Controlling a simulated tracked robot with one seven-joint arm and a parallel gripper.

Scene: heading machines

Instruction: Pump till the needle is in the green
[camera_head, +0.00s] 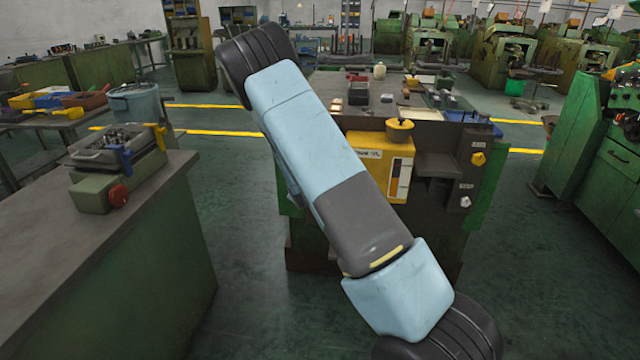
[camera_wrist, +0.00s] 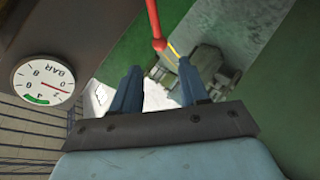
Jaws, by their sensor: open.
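In the wrist view a round white gauge (camera_wrist: 43,80) marked BAR is at the left, seen turned over. Its dial has a short green arc (camera_wrist: 36,99) at the lower edge. A thin red needle (camera_wrist: 57,88) points to the lower right, outside the green arc. A red lever (camera_wrist: 154,22) with a rounded end comes down from the top edge; I take it for the pump handle. My gripper (camera_wrist: 160,86) is open, its two blue fingers apart. The lever's end lies beyond the fingertips, with nothing seen between them. The head view does not show my gripper, gauge or lever.
A grey-topped bench (camera_head: 75,235) is at the left and a green machine (camera_head: 590,150) at the right.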

